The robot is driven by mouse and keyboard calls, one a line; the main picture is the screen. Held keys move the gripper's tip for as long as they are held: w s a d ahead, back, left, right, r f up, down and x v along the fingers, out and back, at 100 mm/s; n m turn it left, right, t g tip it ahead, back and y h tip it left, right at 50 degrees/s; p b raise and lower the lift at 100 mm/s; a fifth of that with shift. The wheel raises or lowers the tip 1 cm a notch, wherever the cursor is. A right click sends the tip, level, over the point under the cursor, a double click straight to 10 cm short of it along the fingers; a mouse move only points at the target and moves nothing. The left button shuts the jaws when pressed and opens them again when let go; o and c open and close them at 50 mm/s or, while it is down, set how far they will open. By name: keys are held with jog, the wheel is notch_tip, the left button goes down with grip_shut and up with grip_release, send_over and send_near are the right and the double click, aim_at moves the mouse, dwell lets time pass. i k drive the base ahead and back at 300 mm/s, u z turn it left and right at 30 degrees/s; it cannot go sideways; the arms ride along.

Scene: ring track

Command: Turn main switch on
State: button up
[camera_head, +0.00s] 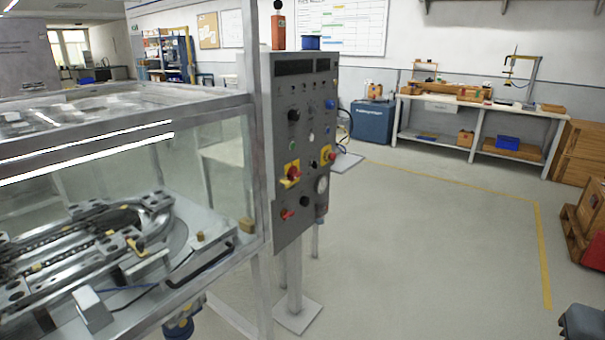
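A grey control panel (305,90) stands on a post just left of the picture's middle, seen at an angle. It carries two red knobs on yellow plates, a left one (291,172) and a right one (328,156). A red handle (287,214) sits at its lower left, beside a black knob (304,201). Another black knob (293,115) is higher up, and a blue knob (330,104) is at the upper right. The labels are too small to read, so I cannot tell which is the main switch or its position. My gripper is not in view.
A glass-walled ring track machine (120,235) with a metal frame fills the left side, close to the panel. The panel's post has a base plate (298,317) on the floor. Open floor (430,240) lies to the right. A workbench (470,105) and blue box (372,122) stand behind.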

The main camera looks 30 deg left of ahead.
aim_at(293, 173)
jog(key=u, duration=0.45)
jog(key=i, duration=0.65)
jog(key=u, duration=0.95)
jog(key=i, duration=0.25)
jog(key=u, duration=0.25)
